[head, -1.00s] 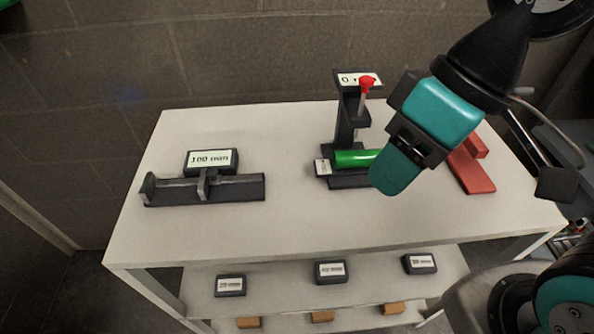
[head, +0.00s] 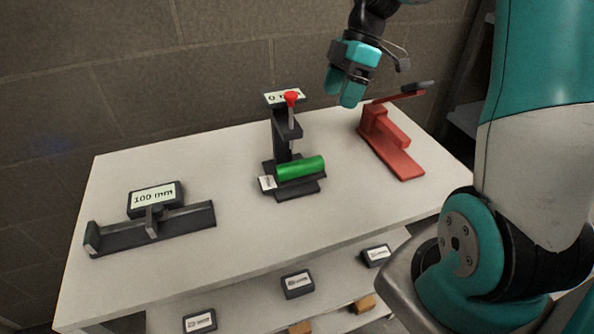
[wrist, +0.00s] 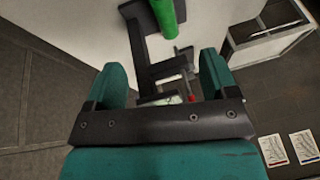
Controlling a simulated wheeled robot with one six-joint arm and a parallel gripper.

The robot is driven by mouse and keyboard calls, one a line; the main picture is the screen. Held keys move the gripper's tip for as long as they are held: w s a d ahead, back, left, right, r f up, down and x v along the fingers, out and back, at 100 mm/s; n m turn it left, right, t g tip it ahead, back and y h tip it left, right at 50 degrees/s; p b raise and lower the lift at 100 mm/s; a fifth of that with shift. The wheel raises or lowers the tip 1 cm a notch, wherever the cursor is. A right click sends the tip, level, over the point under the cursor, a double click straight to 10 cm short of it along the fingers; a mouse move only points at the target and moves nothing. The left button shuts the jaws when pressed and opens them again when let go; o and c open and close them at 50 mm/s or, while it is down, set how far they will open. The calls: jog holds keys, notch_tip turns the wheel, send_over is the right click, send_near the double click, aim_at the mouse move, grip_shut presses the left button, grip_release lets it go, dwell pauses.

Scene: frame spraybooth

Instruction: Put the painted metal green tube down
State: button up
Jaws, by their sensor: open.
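The green tube (head: 300,168) lies on its side on the base of a black measuring stand (head: 282,140) with a red knob, on the white table. It also shows at the top of the wrist view (wrist: 165,14). My gripper (head: 345,98) is open and empty. It hangs in the air above and to the right of the stand, apart from the tube. In the wrist view the two teal fingers (wrist: 162,82) are spread, with nothing between them touching.
A black length gauge (head: 150,228) with a 100 mm display (head: 155,198) stands on the left of the table (head: 230,250). A red device (head: 390,140) stands at the right. Small labelled boxes (head: 297,284) sit on the lower shelf. The table's middle front is clear.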

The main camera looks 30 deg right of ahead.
jog(key=n+p, duration=0.1)
send_near(315, 161)
jog(key=f, duration=0.2)
jog(key=a+f, duration=0.1)
jog(key=w+f, duration=0.1)
jog(key=f, duration=0.1)
jog(key=shift+a+f, duration=0.15)
jog(key=shift+f, duration=0.2)
jog(key=shift+p+x, duration=0.8)
jog(key=shift+x, duration=1.85)
jog(key=shift+s, duration=0.15)
jog(key=c, duration=1.2)
jog(key=shift+o, duration=0.2)
jog(key=shift+r, duration=0.15)
